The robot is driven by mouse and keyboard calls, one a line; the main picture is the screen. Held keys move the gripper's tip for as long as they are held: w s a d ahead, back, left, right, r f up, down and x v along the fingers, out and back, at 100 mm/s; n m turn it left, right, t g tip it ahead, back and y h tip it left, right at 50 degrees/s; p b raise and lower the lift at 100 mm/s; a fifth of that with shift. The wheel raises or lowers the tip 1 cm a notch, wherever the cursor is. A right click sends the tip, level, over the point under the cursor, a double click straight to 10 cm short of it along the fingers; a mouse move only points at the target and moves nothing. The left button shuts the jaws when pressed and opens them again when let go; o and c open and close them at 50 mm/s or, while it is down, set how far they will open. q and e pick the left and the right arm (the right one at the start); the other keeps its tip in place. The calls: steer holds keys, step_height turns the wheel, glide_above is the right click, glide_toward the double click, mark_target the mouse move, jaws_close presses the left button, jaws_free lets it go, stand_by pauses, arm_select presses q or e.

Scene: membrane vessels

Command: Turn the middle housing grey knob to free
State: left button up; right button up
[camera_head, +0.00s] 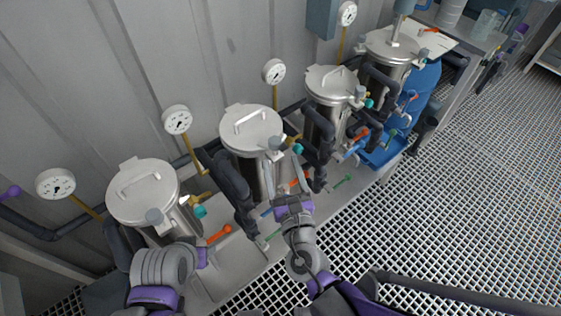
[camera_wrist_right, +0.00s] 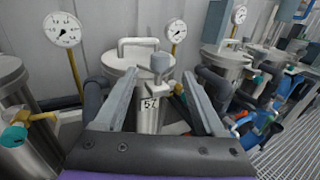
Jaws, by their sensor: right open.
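Several steel housings stand in a row; the second from the left in the head view (camera_head: 250,122) has a lid with a bar handle. Its grey knob (camera_wrist_right: 160,63) shows in the wrist view at the lid's front edge, above a plate that appears to read "52". My right gripper (camera_head: 284,168) is open in front of this housing. In the wrist view its two fingers (camera_wrist_right: 161,76) reach forward on either side of the knob with gaps; contact is not visible. My left gripper (camera_head: 203,256) shows only as a purple part at the lower left; its fingers are hidden.
Pressure gauges (camera_head: 178,120) on yellow pipes stand behind the housings. Dark pipes (camera_head: 235,192) and coloured valve handles, such as an orange one (camera_head: 220,234), crowd the fronts. A blue barrel (camera_head: 420,80) stands at the right. Open grating floor (camera_head: 450,190) lies to the right.

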mark_target(271, 138)
step_height(271, 138, down, 4)
steer(key=w+d+m+g+y+p, duration=0.1)
steer(key=w+m+g+y, duration=0.15)
steer(key=m, duration=1.35)
steer(key=w+a+r+m+y+p, duration=0.1)
steer(key=w+m, duration=0.1)
steer(key=m, duration=0.3)
steer(key=w+a+r+m+y+p, duration=0.1)
steer(key=w+m, duration=0.2)
steer(key=m, duration=0.2)
steer(key=w+a+r+m+y+p, duration=0.1)
steer(key=w+a+r+m+y, duration=0.1)
steer(key=m, duration=0.3)
steer(key=shift+w, duration=0.55)
